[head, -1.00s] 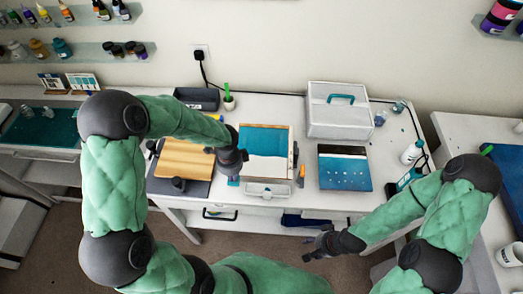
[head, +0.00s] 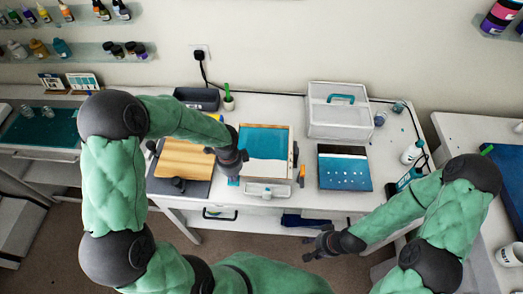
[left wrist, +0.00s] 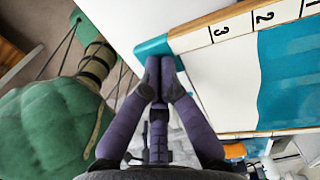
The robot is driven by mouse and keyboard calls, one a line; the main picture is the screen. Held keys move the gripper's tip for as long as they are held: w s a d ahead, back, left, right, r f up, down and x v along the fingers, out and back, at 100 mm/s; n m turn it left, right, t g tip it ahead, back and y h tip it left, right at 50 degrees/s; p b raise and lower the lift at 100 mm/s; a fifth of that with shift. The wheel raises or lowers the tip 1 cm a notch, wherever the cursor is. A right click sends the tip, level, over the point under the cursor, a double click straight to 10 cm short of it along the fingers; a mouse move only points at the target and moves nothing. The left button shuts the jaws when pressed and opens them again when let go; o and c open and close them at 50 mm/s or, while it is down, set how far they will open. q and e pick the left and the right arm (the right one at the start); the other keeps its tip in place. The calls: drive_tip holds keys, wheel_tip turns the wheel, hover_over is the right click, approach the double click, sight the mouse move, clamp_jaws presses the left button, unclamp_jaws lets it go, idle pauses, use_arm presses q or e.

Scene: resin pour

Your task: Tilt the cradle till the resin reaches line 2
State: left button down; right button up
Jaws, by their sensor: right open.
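The cradle (head: 291,150) is a wood-rimmed tray on the middle of the table, holding a white panel with teal resin (head: 262,138) over its far part. In the left wrist view its rim (left wrist: 238,26) carries marks numbered 3, 2 and 1. The wavy resin edge (left wrist: 262,80) meets the rim close to the mark beside the 2. My left gripper (left wrist: 165,64) is shut on the teal tab (left wrist: 153,46) at the cradle's corner; it also shows in the head view (head: 238,166). My right gripper (head: 312,254) is open and empty in front of the table.
A wooden board (head: 185,158) lies left of the cradle. A teal and white panel (head: 344,172) lies to the right, with a white box (head: 340,120) behind it. A dark tray (head: 197,98) and a small plant (head: 228,102) stand at the back.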

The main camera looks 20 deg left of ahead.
use_arm(q)
drive_tip(key=shift+r+p, duration=2.6)
drive_tip(key=shift+r, duration=0.5)
drive_tip(key=shift+f, duration=0.1)
drive_tip(key=shift+s, duration=0.1)
